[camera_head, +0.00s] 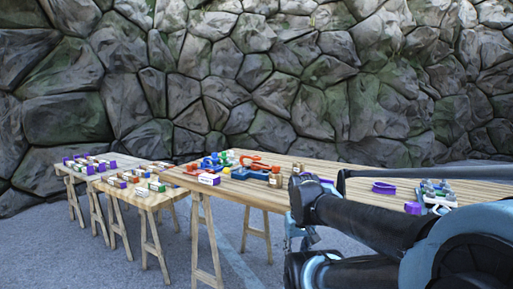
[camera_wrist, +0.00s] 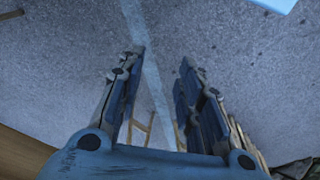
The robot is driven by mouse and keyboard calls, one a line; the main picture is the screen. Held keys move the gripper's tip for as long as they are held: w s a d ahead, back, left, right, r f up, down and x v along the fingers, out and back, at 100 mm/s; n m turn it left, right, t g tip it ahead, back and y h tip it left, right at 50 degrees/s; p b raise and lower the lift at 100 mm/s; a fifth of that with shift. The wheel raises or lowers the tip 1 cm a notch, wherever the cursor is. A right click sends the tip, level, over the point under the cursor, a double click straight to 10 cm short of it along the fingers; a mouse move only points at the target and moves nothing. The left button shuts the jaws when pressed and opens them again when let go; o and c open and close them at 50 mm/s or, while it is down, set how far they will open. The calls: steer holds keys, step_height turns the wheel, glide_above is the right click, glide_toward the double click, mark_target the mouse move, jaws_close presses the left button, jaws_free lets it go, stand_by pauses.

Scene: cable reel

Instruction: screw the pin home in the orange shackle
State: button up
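An orange-red U-shaped piece (camera_head: 254,160), which looks like the orange shackle, lies on the long wooden table (camera_head: 335,178) in the head view, close to a blue part (camera_head: 250,173). It is too small to tell how its pin sits. My gripper (camera_wrist: 162,58) is open and empty in the wrist view, with its two blue fingers apart above the grey floor. In the head view my gripper (camera_head: 300,238) hangs at the table's front edge, to the right of the shackle and apart from it. The shackle is not in the wrist view.
Small wooden blocks (camera_head: 274,181) stand right of the shackle. A purple shackle-like piece (camera_head: 383,187) and a tray of parts (camera_head: 436,194) lie farther right. Lower tables (camera_head: 112,188) with several coloured blocks stand left. A stone wall (camera_head: 240,75) rises behind. The floor in front is clear.

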steer(key=shift+w+a, duration=0.35)
steer(key=shift+w, duration=0.05)
steer(key=shift+o, duration=0.8)
step_height(320, 180, up, 28)
steer(key=n+g, duration=0.2)
steer(key=n, duration=2.1)
glide_above(276, 166)
steer(key=shift+w+f, duration=0.2)
steer(key=shift+w, duration=0.15)
steer(key=shift+f, duration=1.75)
steer(key=shift+f, duration=0.1)
steer(key=shift+f, duration=2.25)
